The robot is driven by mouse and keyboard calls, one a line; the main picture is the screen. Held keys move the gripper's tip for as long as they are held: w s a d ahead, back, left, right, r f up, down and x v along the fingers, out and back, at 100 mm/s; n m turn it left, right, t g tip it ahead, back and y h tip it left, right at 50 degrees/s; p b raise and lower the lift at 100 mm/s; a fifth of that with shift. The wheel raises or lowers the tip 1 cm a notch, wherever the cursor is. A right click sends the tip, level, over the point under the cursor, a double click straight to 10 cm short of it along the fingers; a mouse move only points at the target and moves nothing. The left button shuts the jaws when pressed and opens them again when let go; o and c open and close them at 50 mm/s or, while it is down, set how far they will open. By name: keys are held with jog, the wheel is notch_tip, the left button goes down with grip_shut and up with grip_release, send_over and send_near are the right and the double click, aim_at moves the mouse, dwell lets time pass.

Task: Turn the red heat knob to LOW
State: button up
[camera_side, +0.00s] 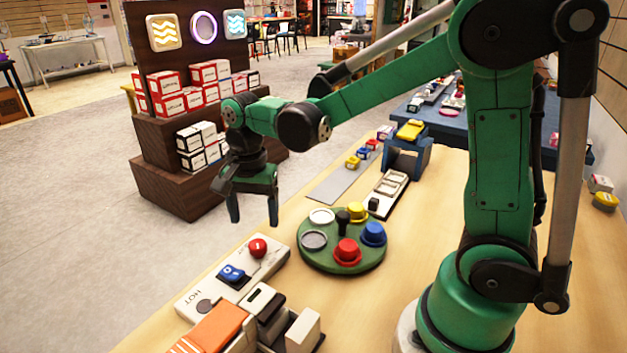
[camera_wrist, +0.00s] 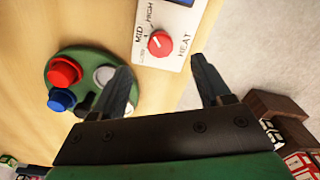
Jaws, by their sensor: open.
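My gripper (camera_side: 253,221) is open and empty, above the panel and apart from the knob. In the wrist view the knob lies between and just beyond my gripper's spread fingers (camera_wrist: 161,68).
A round green board (camera_side: 372,262) with red, blue and yellow pieces stands right of the panel. An orange item (camera_side: 210,330) and white blocks are in front. A blue stand (camera_side: 407,155) is farther back. A wooden shelf (camera_side: 165,190) with boxes stands beyond the table.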

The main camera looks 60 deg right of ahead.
aim_at(257, 243)
jog(key=shift+f, duration=2.95)
grip_shut()
